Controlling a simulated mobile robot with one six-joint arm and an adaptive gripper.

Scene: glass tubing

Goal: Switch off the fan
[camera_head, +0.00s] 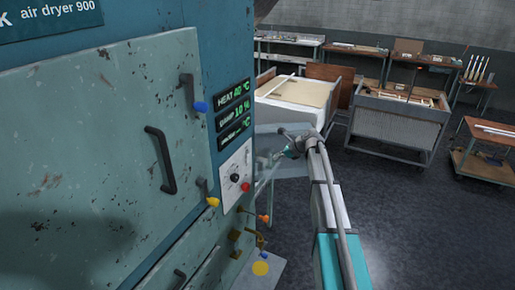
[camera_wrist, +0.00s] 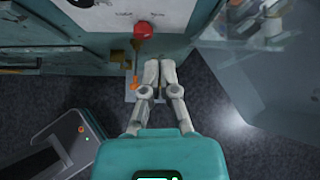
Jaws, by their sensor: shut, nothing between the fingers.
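The teal dryer cabinet (camera_head: 110,110) has a white control plate (camera_head: 236,172) on its right side. The plate bears a black knob (camera_head: 234,178) and a red button (camera_head: 245,187). I cannot tell which control belongs to the fan; the lettering is too small to read. In the wrist view the red button (camera_wrist: 143,30) stands just ahead and slightly left of my fingertips. My gripper (camera_head: 262,162) is right of the plate in the head view. In the wrist view my gripper (camera_wrist: 160,65) has its fingers together and empty, apart from the button.
An orange-handled lever (camera_head: 264,218) sticks out below the plate. Yellow (camera_head: 212,201) and blue (camera_head: 200,107) tipped latches and a black door handle (camera_head: 160,160) project from the cabinet. A clear panel (camera_head: 285,165) stands beside the arm. Open dark floor (camera_head: 420,230) lies to the right.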

